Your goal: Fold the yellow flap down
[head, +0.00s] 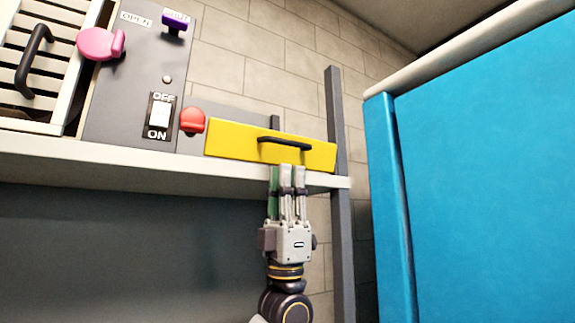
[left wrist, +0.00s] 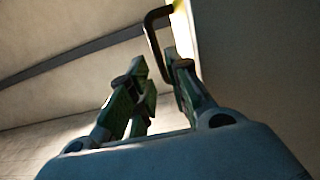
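The yellow flap (head: 228,141) is a long panel at the right end of the white shelf, its face towards me, with a black bar handle (head: 285,143). My left gripper (head: 287,169) points up at the flap's lower edge, just below the handle. In the left wrist view its fingers (left wrist: 154,62) stand apart with a gap between them. The handle (left wrist: 152,35) shows there beside the right-hand fingertip, its lower part reaching into the gap; whether they touch I cannot tell. A sliver of the yellow flap (left wrist: 182,30) shows behind. My right gripper is not in view.
A red knob (head: 192,120) stands just left of the flap. A grey panel with an OFF/ON switch (head: 160,114), pink knob (head: 97,44) and purple knob (head: 175,21) is further left. A grey post (head: 336,120) rises at the flap's right end, before a large blue panel (head: 490,170).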

